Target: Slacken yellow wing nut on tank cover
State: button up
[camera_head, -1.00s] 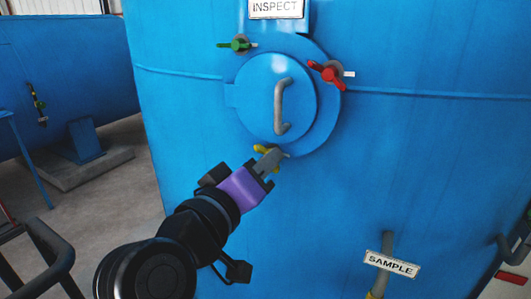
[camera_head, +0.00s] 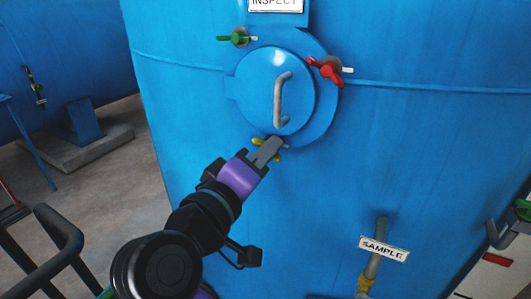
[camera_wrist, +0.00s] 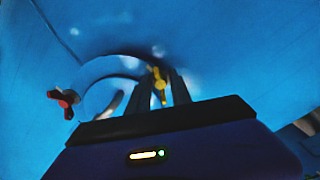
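The yellow wing nut (camera_head: 257,141) is at the lower rim of the round blue tank cover (camera_head: 252,95), partly hidden behind my fingers. My gripper (camera_head: 270,148) reaches up from the lower left, with its fingertips at the nut. In the wrist view the yellow wing nut (camera_wrist: 160,86) stands lengthwise between the two dark fingers of my gripper (camera_wrist: 161,84). The fingers are apart with the nut in the gap. I see no clear contact of both fingers with it.
A green wing nut (camera_head: 239,39) is at the cover's upper left and a red one (camera_head: 326,70) at its upper right. A grey handle (camera_head: 279,100) is on the cover. A SAMPLE sign (camera_head: 384,248) and pipe are at the lower right. A dark railing (camera_head: 62,232) stands at left.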

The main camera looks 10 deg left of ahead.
jog(key=shift+s, duration=0.1)
jog(key=b+v, duration=0.1)
jog(key=v, duration=0.6)
jog(key=shift+s+b, duration=0.25)
jog(key=shift+b, duration=0.15)
jog(key=shift+a, duration=0.1)
